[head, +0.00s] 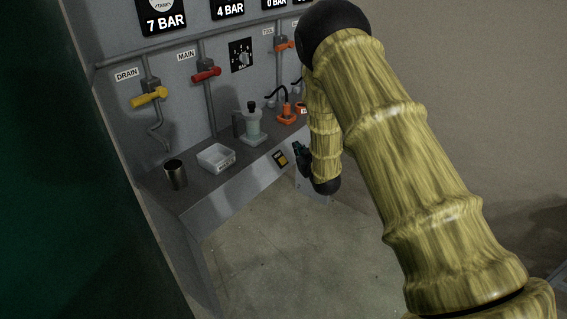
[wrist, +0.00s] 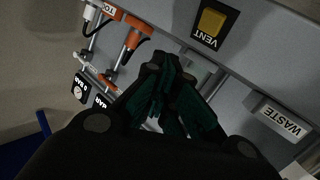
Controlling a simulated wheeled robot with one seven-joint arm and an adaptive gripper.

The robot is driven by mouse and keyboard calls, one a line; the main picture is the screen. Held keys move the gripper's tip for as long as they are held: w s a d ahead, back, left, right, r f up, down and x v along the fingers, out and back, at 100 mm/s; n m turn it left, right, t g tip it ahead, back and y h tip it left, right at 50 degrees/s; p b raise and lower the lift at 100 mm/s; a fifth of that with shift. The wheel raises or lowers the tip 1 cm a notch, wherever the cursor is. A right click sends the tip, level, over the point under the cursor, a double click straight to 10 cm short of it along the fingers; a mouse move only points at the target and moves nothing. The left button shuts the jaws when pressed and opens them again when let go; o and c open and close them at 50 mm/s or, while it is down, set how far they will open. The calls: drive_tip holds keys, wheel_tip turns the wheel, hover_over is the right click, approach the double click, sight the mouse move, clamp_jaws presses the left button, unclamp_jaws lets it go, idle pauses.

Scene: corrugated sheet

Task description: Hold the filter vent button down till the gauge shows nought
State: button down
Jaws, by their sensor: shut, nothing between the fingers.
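The yellow vent button (head: 281,158) sits in a black plate on the front face of the shelf. In the wrist view the button (wrist: 212,22) is at the top, with "VENT" lettered beside it. My gripper (head: 297,149) is just right of the button in the head view. In the wrist view its dark green fingers (wrist: 168,66) are shut and empty, pointing below and left of the button and apart from it in the picture. Readouts show 7 BAR (head: 164,24), 4 BAR (head: 230,10) and 0 BAR (head: 275,3).
Yellow drain (head: 149,96), red main (head: 206,75) and orange (head: 285,46) valve handles are above. The floor before the shelf is clear.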

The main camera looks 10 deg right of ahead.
drive_tip(key=w+a+f+b, duration=0.2)
drive_tip(key=w+f+b, duration=0.1)
drive_tip(key=f, duration=0.1)
drive_tip(key=shift+w+a+f, duration=0.3)
drive_tip(key=shift+w+a, duration=0.05)
drive_tip(key=shift+a, duration=0.05)
drive_tip(key=shift+f, duration=0.1)
idle(1.4)
drive_tip(key=shift+w+a+f+b, duration=0.15)
drive_tip(key=shift+w+f+b, duration=0.05)
drive_tip(key=shift+b, duration=0.15)
drive_tip(key=shift+w+a+f+b, duration=0.2)
drive_tip(key=shift+f+b, duration=0.05)
drive_tip(key=shift+b, duration=0.05)
idle(1.5)
drive_tip(key=shift+r, duration=0.1)
idle(2.0)
drive_tip(key=shift+s+d+r+p, duration=0.35)
drive_tip(key=shift+s+r, duration=0.1)
drive_tip(key=shift+r, duration=0.05)
drive_tip(key=shift+s+d+r+p, duration=0.55)
drive_tip(key=shift+s+r, duration=0.15)
drive_tip(key=shift+r, duration=0.2)
drive_tip(key=shift+s+d+r+p, duration=0.55)
drive_tip(key=shift+s+r, duration=0.15)
drive_tip(key=shift+r, duration=0.15)
